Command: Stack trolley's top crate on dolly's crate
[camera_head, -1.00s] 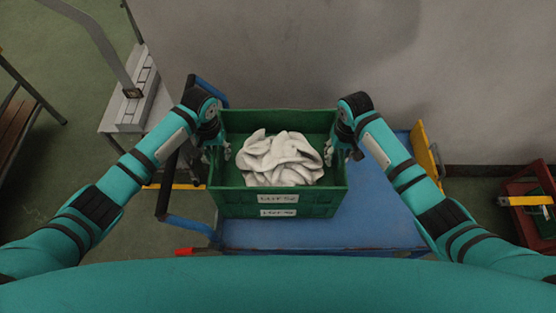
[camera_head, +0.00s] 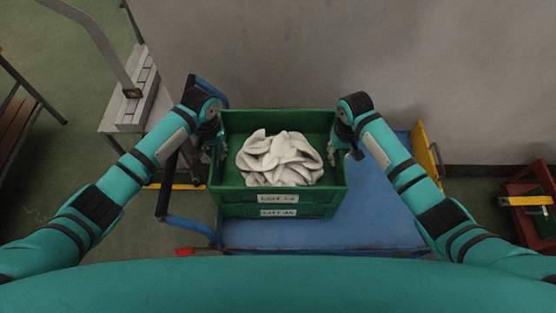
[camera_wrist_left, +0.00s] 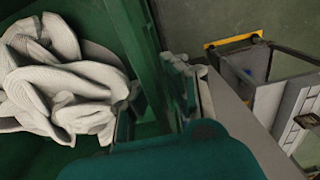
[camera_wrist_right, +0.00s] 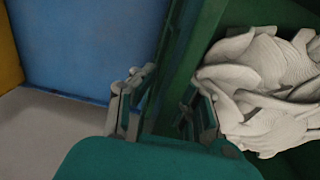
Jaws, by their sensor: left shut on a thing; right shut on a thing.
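The top crate (camera_head: 279,195) is green and open, with a white label on its front and a heap of white socks (camera_head: 280,158) inside. It sits over a second green crate (camera_head: 300,211) on the blue trolley (camera_head: 385,215); I cannot tell whether the two touch. My left gripper (camera_head: 219,152) is shut on the top crate's left wall, one finger inside and one outside, as the left wrist view shows. My right gripper (camera_head: 338,150) is shut on its right wall in the same way. The lower crate is mostly hidden. I cannot clearly make out the dolly.
A red frame or crate with a yellow bar (camera_head: 527,201) and something green stands at the right edge. A grey wall (camera_head: 300,50) rises behind the trolley. A white-topped stand (camera_head: 128,118) is at the back left, and a brown bench (camera_head: 15,130) is at the far left.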

